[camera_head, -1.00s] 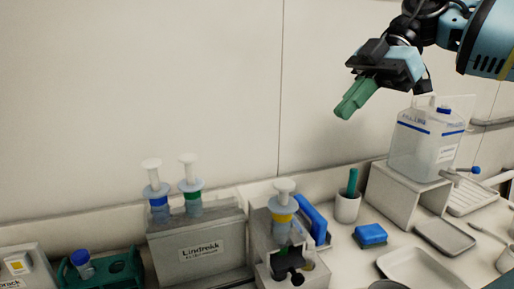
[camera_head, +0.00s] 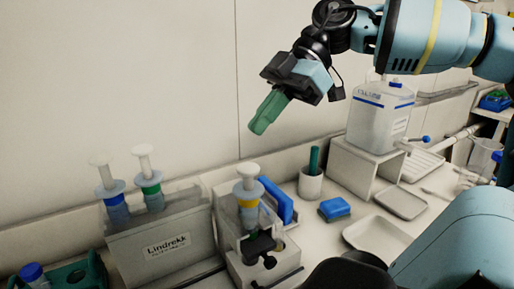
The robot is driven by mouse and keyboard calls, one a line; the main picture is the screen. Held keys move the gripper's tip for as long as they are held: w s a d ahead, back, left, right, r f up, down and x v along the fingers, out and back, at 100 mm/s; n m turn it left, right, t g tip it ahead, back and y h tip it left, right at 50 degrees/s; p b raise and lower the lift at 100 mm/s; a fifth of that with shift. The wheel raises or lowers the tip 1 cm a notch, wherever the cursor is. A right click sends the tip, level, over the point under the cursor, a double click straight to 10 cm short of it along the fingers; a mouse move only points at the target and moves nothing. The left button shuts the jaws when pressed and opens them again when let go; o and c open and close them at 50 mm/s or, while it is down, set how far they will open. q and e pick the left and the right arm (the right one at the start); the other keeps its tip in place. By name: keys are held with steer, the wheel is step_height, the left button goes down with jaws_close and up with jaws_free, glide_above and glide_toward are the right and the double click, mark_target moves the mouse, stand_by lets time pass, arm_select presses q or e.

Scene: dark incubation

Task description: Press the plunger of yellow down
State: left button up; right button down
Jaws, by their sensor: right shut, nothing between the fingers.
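The yellow-banded syringe (camera_head: 249,200) stands upright in a pale holder (camera_head: 238,262) with a black clamp at its front. Its white plunger (camera_head: 248,171) sticks up above the barrel flange. My right gripper (camera_head: 258,127) has green fingers, is shut and empty, and hangs in the air above the plunger, pointing down and left, not touching it. A blue-banded syringe (camera_head: 113,208) and a green-banded syringe (camera_head: 150,190) stand in the grey Lindrekk rack (camera_head: 190,245) to the left, their white plungers also raised. My left gripper is not in view.
A blue upright panel (camera_head: 276,200) stands right beside the yellow-banded syringe. A white cup (camera_head: 310,184) with a green stick, a blue sponge (camera_head: 334,209), trays (camera_head: 400,202) and a jug (camera_head: 380,118) on a stand lie to the right. A green rack (camera_head: 80,275) is at lower left.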

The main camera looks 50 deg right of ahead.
mark_target(254, 165)
steer(key=f, duration=0.1)
steer(key=a+f, duration=0.1)
steer(key=f, duration=0.1)
steer(key=shift+w+a+f, duration=0.15)
steer(key=shift+w+f, duration=0.05)
steer(key=shift+f, duration=0.9)
steer(key=shift+f, duration=1.25)
steer(key=p+v, duration=0.1)
steer(key=v, duration=0.7)
